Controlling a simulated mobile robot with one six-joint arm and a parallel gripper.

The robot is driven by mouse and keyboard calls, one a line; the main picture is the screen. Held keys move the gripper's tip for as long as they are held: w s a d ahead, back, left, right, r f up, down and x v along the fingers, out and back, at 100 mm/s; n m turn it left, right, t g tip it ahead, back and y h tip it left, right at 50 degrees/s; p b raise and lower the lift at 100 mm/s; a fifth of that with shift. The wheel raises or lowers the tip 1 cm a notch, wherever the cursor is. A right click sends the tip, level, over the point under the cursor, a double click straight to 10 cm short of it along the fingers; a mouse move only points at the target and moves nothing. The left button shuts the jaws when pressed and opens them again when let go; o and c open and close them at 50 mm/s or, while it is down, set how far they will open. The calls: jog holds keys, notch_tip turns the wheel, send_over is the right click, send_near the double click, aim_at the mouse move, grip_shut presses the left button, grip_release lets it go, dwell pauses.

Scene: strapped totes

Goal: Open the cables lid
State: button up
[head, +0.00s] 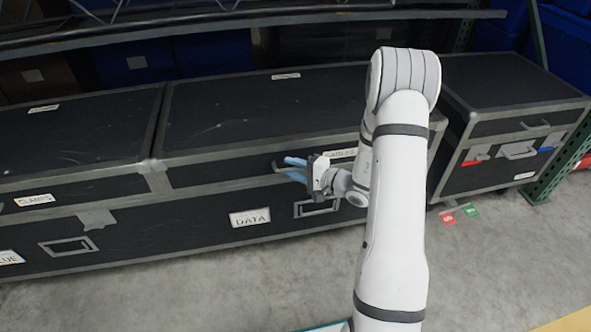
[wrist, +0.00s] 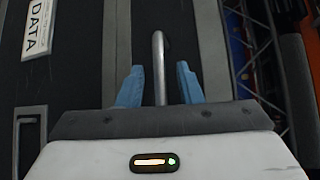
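The cables lid (head: 270,112) is the black, grey-edged lid of the middle case in the head view, and it is shut. Its cables label (head: 345,153) is partly hidden by my arm. My gripper (head: 288,168) is at the lid's front, its two blue fingers pointing at the case. In the wrist view a bar handle (wrist: 159,60) runs between the two fingers of my gripper (wrist: 160,68). The fingers are apart, with a gap on each side of the bar.
The data label (head: 250,217) is on the case front below the lid. Another black case (head: 75,140) adjoins on the left. A smaller case (head: 500,95) with red and blue marks stands on the right. A shelf (head: 250,18) is above and behind.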

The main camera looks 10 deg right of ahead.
grip_shut()
dwell(0.3)
